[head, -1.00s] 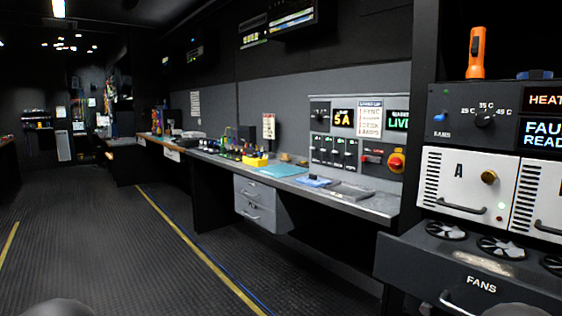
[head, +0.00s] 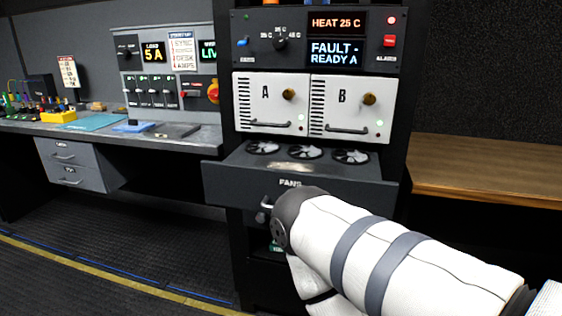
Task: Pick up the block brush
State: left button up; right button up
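I cannot make out the block brush for certain. A small tan item (head: 97,106) lies at the back of the desk on the left, too small to tell. My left gripper is not in view.
A rack with two white units, A (head: 265,112) and B (head: 343,112), stands above the fan drawer. A wooden bench (head: 480,172) is at the right. The desk (head: 190,140) at the left holds a yellow bin (head: 58,117) and a blue sheet (head: 95,122). Floor at lower left is clear.

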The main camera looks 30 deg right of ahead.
aim_at(97, 107)
jog(key=i+j+u, duration=0.3)
jog(key=i+j, duration=0.15)
jog(key=i, duration=0.35)
jog(key=i+j+u, duration=0.3)
jog(key=i, duration=0.55)
jog(key=i+u, duration=0.3)
jog(key=i, duration=0.55)
